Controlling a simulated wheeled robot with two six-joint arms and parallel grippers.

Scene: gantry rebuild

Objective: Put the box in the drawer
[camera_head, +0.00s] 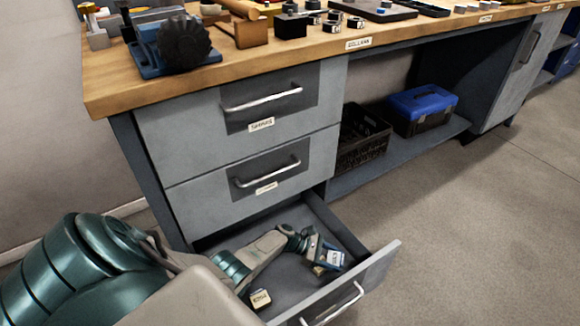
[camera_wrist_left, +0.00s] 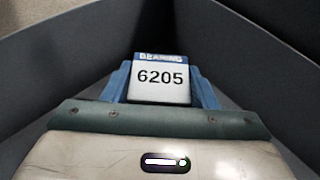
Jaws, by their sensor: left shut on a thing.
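The box (camera_wrist_left: 161,78) is small, white and blue, marked "BEARING 6205". It sits between the two fingers of my left gripper (camera_wrist_left: 163,88) in the left wrist view, and the fingers are shut on it. In the head view the box (camera_head: 335,258) and my left gripper (camera_head: 325,258) are inside the open bottom drawer (camera_head: 378,270), near its front right. Whether the box touches the drawer floor I cannot tell. My right gripper is not in view.
Another small labelled box (camera_head: 260,299) lies in the drawer, below my left forearm. Two shut drawers are above. A black crate (camera_head: 362,138) and a blue toolbox (camera_head: 422,108) stand on the low shelf. The workbench top (camera_head: 290,52) carries tools and parts.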

